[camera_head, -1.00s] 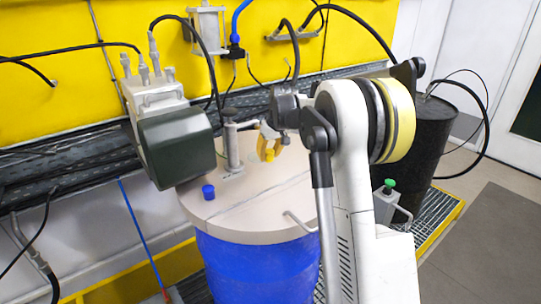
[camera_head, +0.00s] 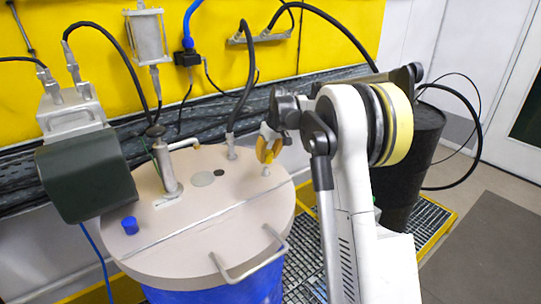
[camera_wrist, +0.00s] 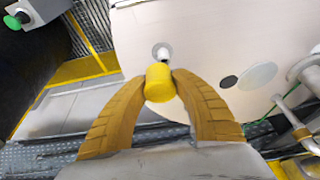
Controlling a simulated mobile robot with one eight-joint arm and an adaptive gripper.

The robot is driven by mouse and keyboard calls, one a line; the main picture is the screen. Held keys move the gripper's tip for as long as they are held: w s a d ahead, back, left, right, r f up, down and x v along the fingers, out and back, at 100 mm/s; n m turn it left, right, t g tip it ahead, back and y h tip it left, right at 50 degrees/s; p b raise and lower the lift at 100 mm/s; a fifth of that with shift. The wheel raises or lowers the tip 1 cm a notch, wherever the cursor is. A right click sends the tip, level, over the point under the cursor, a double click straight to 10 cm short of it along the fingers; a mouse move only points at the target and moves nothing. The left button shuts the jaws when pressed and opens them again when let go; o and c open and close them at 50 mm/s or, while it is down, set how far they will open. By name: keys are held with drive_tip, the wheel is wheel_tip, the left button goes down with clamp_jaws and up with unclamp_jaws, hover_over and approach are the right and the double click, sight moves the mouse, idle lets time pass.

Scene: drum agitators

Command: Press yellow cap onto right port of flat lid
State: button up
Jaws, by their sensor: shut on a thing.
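The flat beige lid (camera_head: 245,205) covers a blue drum (camera_head: 235,290). My gripper (camera_head: 268,150) is over the lid's right part, its ochre fingers shut on the yellow cap. In the wrist view the yellow cap (camera_wrist: 158,84) sits between the fingertips (camera_wrist: 159,82). The right port (camera_wrist: 163,52), a short pale stub with a ring at its base, shows just beyond the cap. In the head view this port (camera_head: 266,171) stands right below the fingers. I cannot tell whether cap and port touch. A blue cap (camera_head: 130,225) stands on the lid's left side.
A metal post (camera_head: 166,172) and a dark green motor housing (camera_head: 90,172) stand at the left. A hose fitting (camera_head: 231,152) rises close left of my gripper. A bent handle (camera_head: 250,262) is at the lid's front. A black drum (camera_head: 415,135) stands behind my arm.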

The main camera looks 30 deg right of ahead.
drive_tip(key=shift+a+f, duration=0.3)
drive_tip(key=shift+f, duration=0.15)
drive_tip(key=shift+s+a, duration=0.1)
drive_tip(key=shift+a, duration=0.25)
drive_tip(key=shift+d, duration=0.2)
drive_tip(key=shift+a+f, duration=0.15)
drive_tip(key=shift+f+b, duration=0.2)
drive_tip(key=shift+b, duration=0.1)
drive_tip(key=shift+f, duration=0.1)
drive_tip(key=shift+f, duration=0.15)
drive_tip(key=shift+f+b, duration=0.8)
drive_tip(key=shift+f, duration=0.2)
